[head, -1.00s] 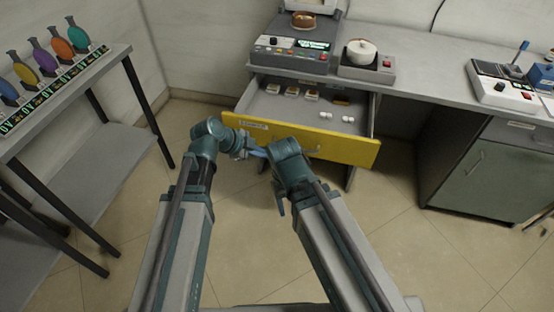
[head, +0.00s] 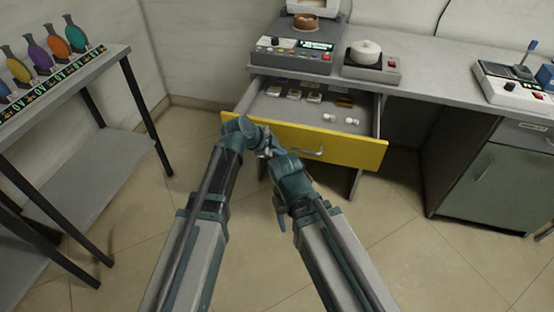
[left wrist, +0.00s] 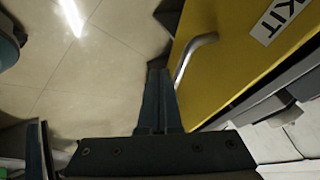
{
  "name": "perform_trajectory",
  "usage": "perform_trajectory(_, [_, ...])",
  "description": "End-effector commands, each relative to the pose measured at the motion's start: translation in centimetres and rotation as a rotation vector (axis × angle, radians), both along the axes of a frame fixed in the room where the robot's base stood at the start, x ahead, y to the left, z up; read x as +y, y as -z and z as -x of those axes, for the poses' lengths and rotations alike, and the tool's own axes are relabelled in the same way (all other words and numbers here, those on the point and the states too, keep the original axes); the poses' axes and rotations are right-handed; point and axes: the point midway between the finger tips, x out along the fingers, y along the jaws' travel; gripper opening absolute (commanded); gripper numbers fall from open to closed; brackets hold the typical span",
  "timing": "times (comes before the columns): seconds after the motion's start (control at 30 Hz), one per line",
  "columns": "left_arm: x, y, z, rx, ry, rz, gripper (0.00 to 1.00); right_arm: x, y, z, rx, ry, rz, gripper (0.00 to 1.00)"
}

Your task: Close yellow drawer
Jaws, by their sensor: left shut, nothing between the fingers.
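The yellow drawer (head: 350,150) is pulled out below the counter in the head view, with its inside showing. Its silver handle (head: 306,151) is on the yellow front; the handle also shows in the left wrist view (left wrist: 193,58), beside a white label reading "KIT" (left wrist: 278,18). My left gripper (left wrist: 158,75) is shut and empty, its fingertips just left of the handle in that view; I cannot tell whether they touch. In the head view it is mostly hidden by my arms near the drawer's left part. My right gripper (head: 280,217) hangs low in front of the drawer, its jaws unclear.
Small packets (head: 294,93) and white round pieces (head: 340,120) lie in the drawer. Devices, including a scale with a white pot (head: 366,52), stand on the counter (head: 430,78). A rack table (head: 75,70) with coloured discs stands left. Open floor lies between.

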Motion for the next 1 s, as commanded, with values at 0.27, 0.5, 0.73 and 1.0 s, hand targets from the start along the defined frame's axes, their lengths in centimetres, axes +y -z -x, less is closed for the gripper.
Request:
perform_trajectory(0.27, [-0.3, -0.2, -0.8, 0.0, 0.0, 0.0, 0.0, 0.0, -0.2, 0.0, 0.0, 0.0, 0.0, 0.58])
perform_trajectory(0.5, [-0.2, -0.1, -0.8, 0.0, 0.0, 0.0, 0.0, 0.0, -0.2, 0.0, 0.0, 0.0, 0.0, 0.58])
perform_trajectory(0.73, [-0.7, -0.1, -2.4, 0.0, 0.0, 0.0, 0.0, 0.0, -0.2, 0.0, 0.0, 0.0, 0.0, 0.58])
perform_trajectory(1.0, [-2.7, -0.1, -8.5, -0.001, 0.001, 0.0, 0.0, 0.0, -0.1, 0.0, 0.0, 0.0, 0.0, 0.58])
